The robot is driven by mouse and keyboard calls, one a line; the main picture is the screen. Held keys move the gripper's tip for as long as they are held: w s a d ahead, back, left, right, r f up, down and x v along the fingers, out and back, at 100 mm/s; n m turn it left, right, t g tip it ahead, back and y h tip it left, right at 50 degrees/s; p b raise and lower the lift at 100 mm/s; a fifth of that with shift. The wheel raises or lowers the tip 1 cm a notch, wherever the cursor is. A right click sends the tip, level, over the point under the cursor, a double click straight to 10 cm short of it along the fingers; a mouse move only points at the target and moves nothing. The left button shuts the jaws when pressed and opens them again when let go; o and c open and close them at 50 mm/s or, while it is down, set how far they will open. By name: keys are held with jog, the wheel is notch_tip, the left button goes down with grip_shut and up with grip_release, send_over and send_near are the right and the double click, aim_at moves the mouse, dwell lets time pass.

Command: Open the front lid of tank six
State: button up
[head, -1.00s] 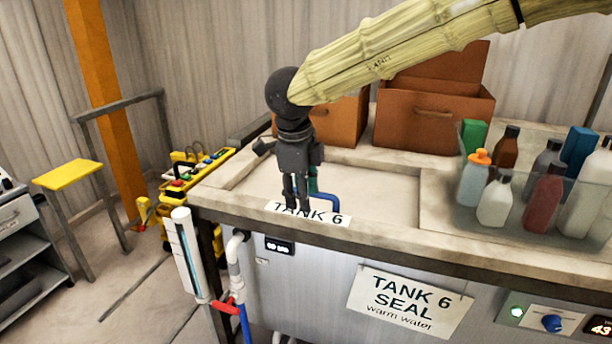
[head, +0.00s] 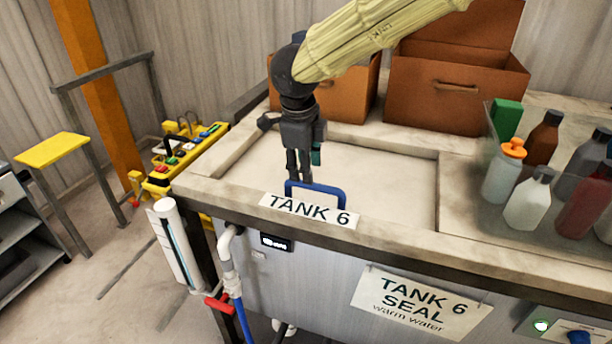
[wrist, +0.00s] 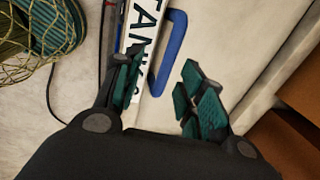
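The front lid (head: 380,190) of tank six is a pale flat panel, lying shut in its recess in the bench top. Its blue handle (head: 338,190) stands at the lid's front edge, just behind the TANK 6 label (head: 308,211). In the wrist view the blue handle (wrist: 172,50) lies beyond my fingertips, with the label (wrist: 142,35) beside it. My gripper (head: 298,178) points down above the lid near the handle's left end. In the wrist view my gripper (wrist: 160,95) has its teal-padded fingers apart, with nothing between the pads. I cannot tell whether a finger touches the handle.
Brown boxes (head: 428,95) stand behind the lid. A clear bin with several bottles (head: 528,200) sits at the right. A yellow control box (head: 160,180) is left of the bench. A red-handled valve (head: 218,303) hangs below the front edge.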

aim_at(307, 186)
jog(key=w+f, duration=0.1)
jog(key=f, duration=0.1)
jog(key=w+f, duration=0.3)
jog(key=f, duration=0.1)
jog(key=shift+w+f+p, duration=0.2)
jog(key=shift+p, duration=0.2)
jog(key=shift+f, duration=0.15)
jog(key=shift+s, duration=0.3)
jog(key=shift+s+r, duration=0.35)
jog(key=shift+s, duration=0.4)
jog(key=shift+w+f, duration=0.45)
jog(key=shift+w, duration=0.15)
jog(key=shift+c, duration=0.8)
jog(key=shift+w+f, duration=0.1)
jog(key=shift+w, duration=0.1)
jog(key=c, duration=0.3)
jog(key=shift+s, duration=0.1)
jog(key=c, duration=0.4)
jog(key=shift+r, duration=0.25)
grip_shut()
